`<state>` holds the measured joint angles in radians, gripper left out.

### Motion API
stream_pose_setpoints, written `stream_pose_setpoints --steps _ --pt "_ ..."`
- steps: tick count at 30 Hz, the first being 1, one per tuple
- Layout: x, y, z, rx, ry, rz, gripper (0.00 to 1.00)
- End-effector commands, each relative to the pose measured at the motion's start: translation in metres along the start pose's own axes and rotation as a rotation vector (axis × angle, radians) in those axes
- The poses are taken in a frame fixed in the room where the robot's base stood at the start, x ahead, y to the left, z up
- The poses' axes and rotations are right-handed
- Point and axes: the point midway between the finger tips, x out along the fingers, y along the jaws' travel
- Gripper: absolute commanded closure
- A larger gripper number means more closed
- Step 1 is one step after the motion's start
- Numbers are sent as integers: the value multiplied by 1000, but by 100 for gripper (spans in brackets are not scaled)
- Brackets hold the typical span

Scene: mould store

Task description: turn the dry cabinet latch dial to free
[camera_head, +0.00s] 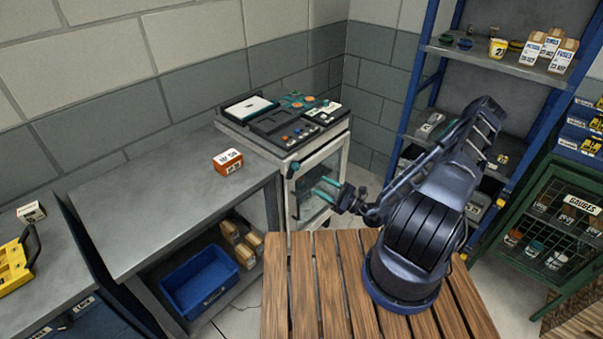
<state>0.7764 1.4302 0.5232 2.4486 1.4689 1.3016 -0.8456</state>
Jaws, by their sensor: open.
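The dry cabinet (306,158) is a pale cabinet with a glass-fronted door, standing against the right end of the grey bench. A dark dial (292,170) shows at the upper left of its front; it looks like the latch dial. It is too small to read its setting or any marks. My gripper (322,188) is open, with teal fingers pointing left at the cabinet front. In the picture it is just right of and a little below the dial, apart from it. Nothing shows between the fingers. My gripper hides part of the door.
A tray of tools and small parts (268,132) covers the cabinet top. An orange-red box (227,161) sits on the grey bench (150,190). A blue bin (200,281) is on its lower shelf. Blue shelving (417,85) and a green gauge cabinet (535,250) stand at right.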

Motion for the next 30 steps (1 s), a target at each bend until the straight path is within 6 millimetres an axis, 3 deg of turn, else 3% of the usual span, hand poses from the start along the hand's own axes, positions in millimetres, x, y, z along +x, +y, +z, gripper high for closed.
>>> stream_pose_setpoints --steps 9,20,30 --pt "1 2 -28 86 7 -239 50" --pt "6 1 -39 119 15 -334 50" --pt "50 -14 -40 119 13 -331 50"
